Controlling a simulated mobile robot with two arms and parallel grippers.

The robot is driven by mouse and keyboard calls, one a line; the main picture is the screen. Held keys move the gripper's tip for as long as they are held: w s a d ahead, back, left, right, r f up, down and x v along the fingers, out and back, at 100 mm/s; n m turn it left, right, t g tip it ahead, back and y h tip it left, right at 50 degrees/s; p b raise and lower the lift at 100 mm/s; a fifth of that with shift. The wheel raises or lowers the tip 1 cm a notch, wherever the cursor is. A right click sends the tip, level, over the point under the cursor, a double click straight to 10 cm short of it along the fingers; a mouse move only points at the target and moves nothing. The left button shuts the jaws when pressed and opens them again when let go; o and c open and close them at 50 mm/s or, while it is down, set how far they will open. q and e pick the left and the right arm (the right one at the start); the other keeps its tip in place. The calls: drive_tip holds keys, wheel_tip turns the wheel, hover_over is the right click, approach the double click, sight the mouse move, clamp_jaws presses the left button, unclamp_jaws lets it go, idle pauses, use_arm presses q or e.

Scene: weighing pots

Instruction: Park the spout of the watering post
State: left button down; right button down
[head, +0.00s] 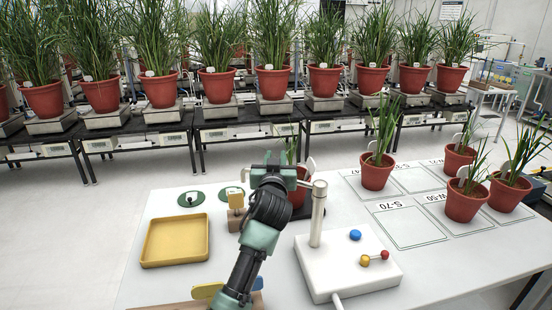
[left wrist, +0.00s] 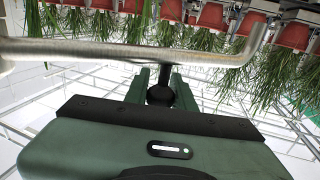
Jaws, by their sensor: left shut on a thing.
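The watering post (head: 318,225) is a pale upright column on a white base (head: 335,275) on the table. Its metal spout (head: 305,183) runs left from the column's top, in front of a potted plant (head: 300,194) that my arm partly hides. In the left wrist view the spout (left wrist: 120,52) is a grey tube crossing the picture, with a bent end at right. A dark round knob (left wrist: 160,95) on a short stem joins it. My left gripper (head: 274,162) is shut on this knob; its green fingers (left wrist: 157,88) stand either side. My right gripper is out of view.
The base carries a blue button (head: 355,235) and a lever with yellow and red balls (head: 374,258). A yellow tray (head: 175,240) and green discs (head: 191,198) lie at left. Several potted plants (head: 376,172) stand at right near marked squares (head: 410,228).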

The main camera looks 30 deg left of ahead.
use_arm(q)
drive_tip(key=c, duration=1.5)
unclamp_jaws()
drive_tip(key=shift+o, duration=1.3)
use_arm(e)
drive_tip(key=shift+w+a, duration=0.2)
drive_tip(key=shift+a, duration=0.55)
use_arm(q)
drive_tip(key=p+v, duration=0.2)
drive_tip(key=v, duration=0.6)
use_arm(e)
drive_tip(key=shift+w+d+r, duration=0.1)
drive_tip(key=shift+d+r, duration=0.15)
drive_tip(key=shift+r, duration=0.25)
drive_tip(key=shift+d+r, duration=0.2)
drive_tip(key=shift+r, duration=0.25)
